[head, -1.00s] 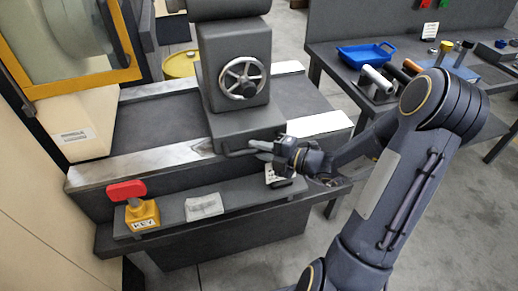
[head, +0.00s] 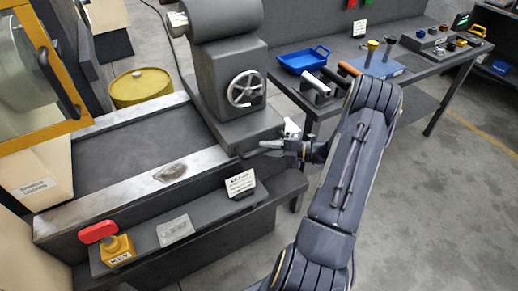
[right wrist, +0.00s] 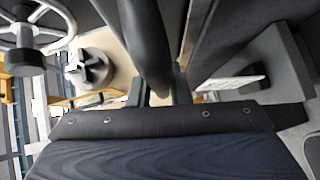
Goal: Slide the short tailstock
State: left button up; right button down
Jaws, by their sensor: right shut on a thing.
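The grey tailstock (head: 225,85) with its spoked handwheel (head: 246,89) stands upright at the right end of the machine bed (head: 120,140) in the head view. My right gripper (head: 270,148) is at the front lower edge of its base, shut on the tailstock's handle. In the right wrist view the dark handle (right wrist: 146,45) runs between the fingers (right wrist: 158,93), and the handwheel (right wrist: 25,35) shows at upper left. My left gripper is in neither view.
A workbench with a blue tray (head: 302,60) stands at the right.

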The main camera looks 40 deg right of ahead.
jog(key=shift+s+d, duration=0.1)
jog(key=shift+d, duration=0.15)
jog(key=c, duration=1.4)
grip_release()
jog(key=shift+d, duration=0.1)
jog(key=shift+o, duration=0.4)
jog(key=v, duration=0.7)
jog(key=shift+s+b, duration=0.35)
jog(key=shift+b, duration=0.05)
jog(key=shift+d, duration=0.15)
